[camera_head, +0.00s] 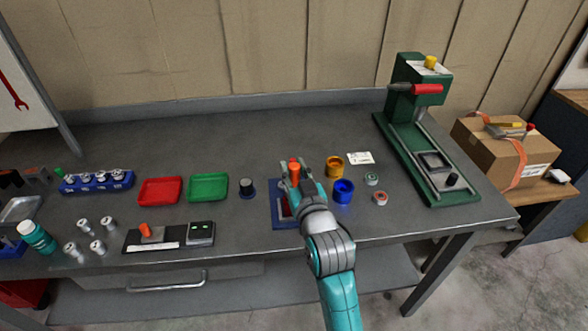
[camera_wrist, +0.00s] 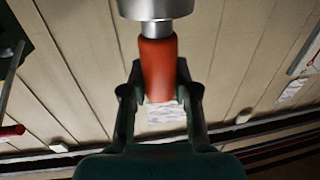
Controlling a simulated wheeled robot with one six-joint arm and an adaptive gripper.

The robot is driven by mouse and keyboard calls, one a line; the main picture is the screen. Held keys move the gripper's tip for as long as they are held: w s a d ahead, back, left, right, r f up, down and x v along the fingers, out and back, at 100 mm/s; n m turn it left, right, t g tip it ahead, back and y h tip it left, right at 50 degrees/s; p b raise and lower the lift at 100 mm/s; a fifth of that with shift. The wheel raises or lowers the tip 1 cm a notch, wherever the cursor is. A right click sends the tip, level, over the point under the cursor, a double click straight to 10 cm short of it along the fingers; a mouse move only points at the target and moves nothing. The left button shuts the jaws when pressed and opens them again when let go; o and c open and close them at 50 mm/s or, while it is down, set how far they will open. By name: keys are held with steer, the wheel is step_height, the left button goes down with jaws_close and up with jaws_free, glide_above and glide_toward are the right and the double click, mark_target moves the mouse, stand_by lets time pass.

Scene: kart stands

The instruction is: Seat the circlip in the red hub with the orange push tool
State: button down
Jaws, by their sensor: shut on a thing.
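The orange push tool (camera_head: 294,170) stands between the fingers of my gripper (camera_head: 296,172), above the workbench. In the wrist view my gripper (camera_wrist: 159,92) is shut on the tool's orange handle (camera_wrist: 158,66), with a finger on each side. A wide steel head (camera_wrist: 156,8) sits at the far end of the handle, cut off by the top edge. Below my gripper lies a blue base plate (camera_head: 280,222), with a dark red part (camera_head: 285,206) that may be the red hub, mostly hidden by my gripper. I cannot make out the circlip.
An orange ring-shaped part (camera_head: 335,167) and a blue cup (camera_head: 343,191) stand close right of my gripper. A dark knob (camera_head: 246,187), green tray (camera_head: 208,187) and red tray (camera_head: 160,191) are left. A green press (camera_head: 425,130) stands far right. The back of the bench is clear.

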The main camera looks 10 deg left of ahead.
steer(key=shift+f, duration=0.6)
stand_by(1.0)
steer(key=shift+r, duration=0.1)
steer(key=shift+r, duration=3.45)
